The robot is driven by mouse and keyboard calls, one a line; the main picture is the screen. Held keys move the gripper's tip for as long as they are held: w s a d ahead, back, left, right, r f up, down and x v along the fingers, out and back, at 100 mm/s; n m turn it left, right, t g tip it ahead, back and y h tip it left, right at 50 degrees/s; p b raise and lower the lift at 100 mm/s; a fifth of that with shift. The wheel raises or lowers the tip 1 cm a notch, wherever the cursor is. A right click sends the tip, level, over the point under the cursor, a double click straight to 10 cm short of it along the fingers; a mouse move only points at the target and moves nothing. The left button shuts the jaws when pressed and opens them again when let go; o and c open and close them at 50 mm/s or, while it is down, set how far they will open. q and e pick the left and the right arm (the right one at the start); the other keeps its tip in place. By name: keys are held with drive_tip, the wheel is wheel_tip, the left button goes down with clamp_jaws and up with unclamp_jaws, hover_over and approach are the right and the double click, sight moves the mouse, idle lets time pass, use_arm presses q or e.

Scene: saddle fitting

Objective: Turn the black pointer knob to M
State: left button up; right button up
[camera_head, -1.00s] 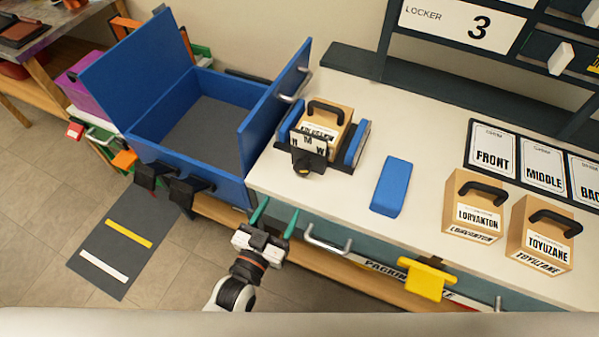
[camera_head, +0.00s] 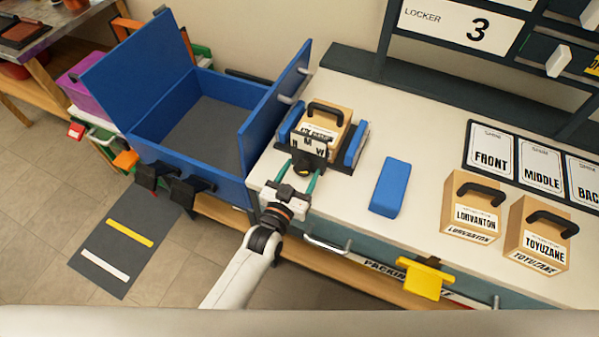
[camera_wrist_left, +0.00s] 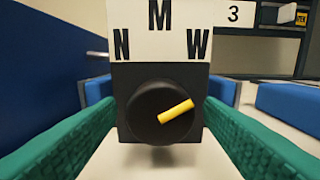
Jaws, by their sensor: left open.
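The black pointer knob (camera_wrist_left: 160,111) is round, on a dark upright plate below a white dial card (camera_wrist_left: 160,32) lettered N, M and W. Its yellow pointer (camera_wrist_left: 175,111) points right and slightly up, below the W. In the head view the knob (camera_head: 306,164) is at the front of the saddle fixture (camera_head: 340,168), which holds a wooden block with a black handle (camera_head: 326,117). My left gripper (camera_head: 293,178) is open, its green fingers on either side of the knob in the wrist view, apart from it. My right gripper is out of view.
A blue open bin (camera_head: 190,125) stands left of the fixture. A blue block (camera_head: 389,187) lies to the right, with two handled wooden blocks (camera_head: 471,206) beyond it. A drawer handle (camera_head: 326,245) and a yellow piece (camera_head: 425,278) are along the bench's front.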

use_arm(q)
drive_tip(key=c, duration=1)
drive_tip(key=shift+o, duration=0.2)
drive_tip(key=n, duration=0.5)
drive_tip(key=shift+n, duration=0.3)
drive_tip(key=n, duration=0.6)
drive_tip(key=shift+s+d+b, duration=0.1)
drive_tip(key=shift+b, duration=0.2)
drive_tip(key=shift+n, duration=0.3)
drive_tip(key=o, duration=1)
drive_tip(key=shift+c, duration=0.2)
